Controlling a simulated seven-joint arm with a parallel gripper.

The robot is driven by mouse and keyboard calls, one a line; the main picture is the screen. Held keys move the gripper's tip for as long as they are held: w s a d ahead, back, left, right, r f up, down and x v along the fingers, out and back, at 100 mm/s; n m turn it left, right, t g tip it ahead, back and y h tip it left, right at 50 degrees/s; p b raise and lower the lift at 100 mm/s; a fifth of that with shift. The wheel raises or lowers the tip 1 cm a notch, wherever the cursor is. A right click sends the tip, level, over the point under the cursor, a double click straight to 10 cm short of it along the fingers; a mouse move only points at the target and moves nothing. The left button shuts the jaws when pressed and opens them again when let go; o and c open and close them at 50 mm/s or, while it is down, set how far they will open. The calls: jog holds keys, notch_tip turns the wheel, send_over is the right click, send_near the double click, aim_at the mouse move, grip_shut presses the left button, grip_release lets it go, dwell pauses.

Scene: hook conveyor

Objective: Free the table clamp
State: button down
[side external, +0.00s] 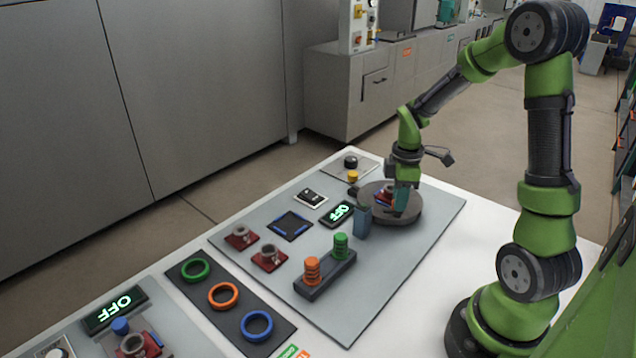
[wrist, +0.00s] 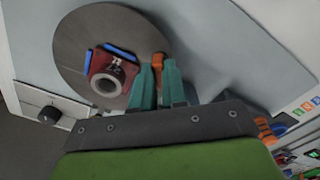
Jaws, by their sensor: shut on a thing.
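A round dark turntable (side external: 412,212) stands at the far right of the grey panel and fills much of the wrist view (wrist: 75,45). On it sits a red block with a grey ring (wrist: 108,80), with blue clamp bars (wrist: 120,51) beside it; they are partly hidden by my fingers in the side view. My gripper (wrist: 158,68) is low over the turntable, right of the red block in the wrist view. Its teal fingers are shut on a small orange piece (wrist: 158,60), which looks like the clamp's lever. The lower end of that piece is hidden.
A blue-grey upright block (side external: 362,215) stands close left of the turntable. An OFF display (side external: 342,212), a black square pad (side external: 290,225) and two red blocks with grey rings (side external: 242,236) (side external: 268,258) lie further left.

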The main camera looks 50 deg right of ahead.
jog(key=shift+n, duration=0.5)
jog(key=c, duration=1.2)
grip_release()
jog(key=shift+o, duration=0.2)
notch_tip(320, 180, up, 17)
